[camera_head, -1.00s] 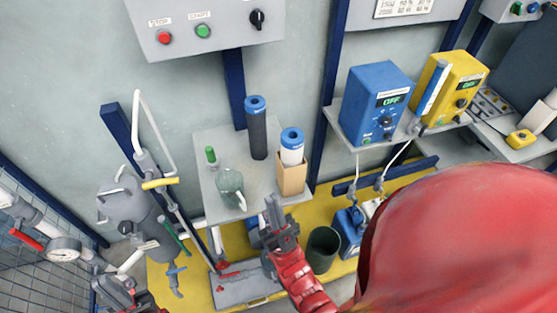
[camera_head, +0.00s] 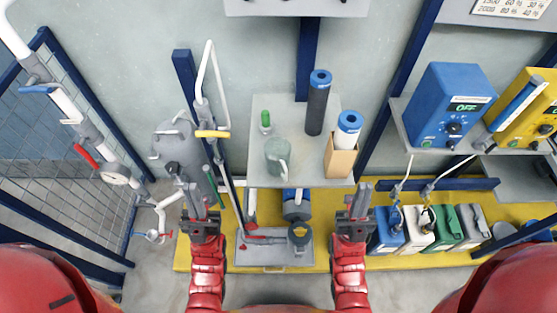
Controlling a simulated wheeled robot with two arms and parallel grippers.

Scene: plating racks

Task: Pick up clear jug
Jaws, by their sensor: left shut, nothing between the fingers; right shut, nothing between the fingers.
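The clear jug (camera_head: 277,157) is greenish and see-through, with a handle on its right side. It stands on the grey shelf (camera_head: 262,180) near the front, left of the middle. My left gripper (camera_head: 198,199) is shut and empty, below and to the left of the shelf in the picture. My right gripper (camera_head: 357,200) is shut and empty, below and to the right of the shelf. Neither gripper touches the jug.
A small green-capped bottle (camera_head: 266,121), a dark cylinder (camera_head: 318,105) and a white cylinder (camera_head: 348,128) in a cardboard box (camera_head: 341,157) share the shelf. Pipes and a grey tank (camera_head: 176,145) stand left. Several canisters (camera_head: 447,225) stand lower right.

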